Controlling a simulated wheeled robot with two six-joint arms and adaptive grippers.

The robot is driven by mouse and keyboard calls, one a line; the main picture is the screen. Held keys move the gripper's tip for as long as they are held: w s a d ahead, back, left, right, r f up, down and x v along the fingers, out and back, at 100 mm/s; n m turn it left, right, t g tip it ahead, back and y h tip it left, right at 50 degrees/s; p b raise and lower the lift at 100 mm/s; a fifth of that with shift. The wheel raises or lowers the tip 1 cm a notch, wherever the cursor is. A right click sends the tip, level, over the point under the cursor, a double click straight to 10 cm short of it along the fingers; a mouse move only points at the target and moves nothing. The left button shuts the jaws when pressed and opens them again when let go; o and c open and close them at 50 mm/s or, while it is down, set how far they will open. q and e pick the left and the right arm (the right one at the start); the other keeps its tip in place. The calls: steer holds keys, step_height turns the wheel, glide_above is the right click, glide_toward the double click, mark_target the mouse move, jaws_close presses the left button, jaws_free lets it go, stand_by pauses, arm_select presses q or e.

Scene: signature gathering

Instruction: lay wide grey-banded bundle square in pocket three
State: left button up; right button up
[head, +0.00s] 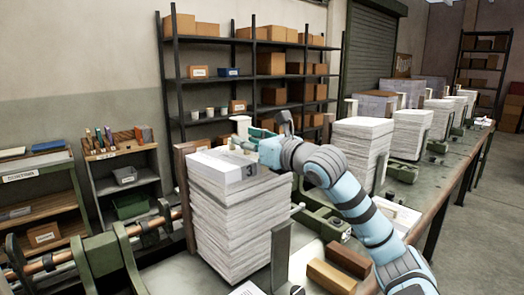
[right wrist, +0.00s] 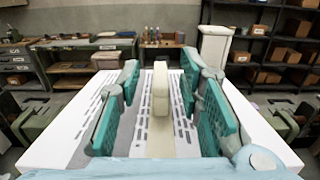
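A tall stack of white paper (head: 235,215) stands in the near pocket in the head view. The bundle on top (head: 215,165) is white with a grey band across it and a "3" showing near its right end. In the right wrist view its printed white top (right wrist: 65,135) spreads below the fingers, with a grey strip at left. My right gripper (head: 268,150) is over the stack's far right part. Its teal fingers (right wrist: 165,110) are spread wide, with a cream upright bar (right wrist: 160,105) between them. Whether they touch the paper is unclear. My left gripper is not in view.
More paper stacks (head: 360,150) stand along the bench (head: 440,185) towards the back right. Brown blocks (head: 330,275) lie at the near right. A green roller mechanism (head: 100,255) is at the left. Shelves (head: 250,45) line the wall behind.

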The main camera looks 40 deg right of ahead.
steer(key=s+b, duration=0.8)
steer(key=s, duration=0.2)
steer(key=shift+a+b, duration=0.3)
steer(key=shift+b, duration=0.05)
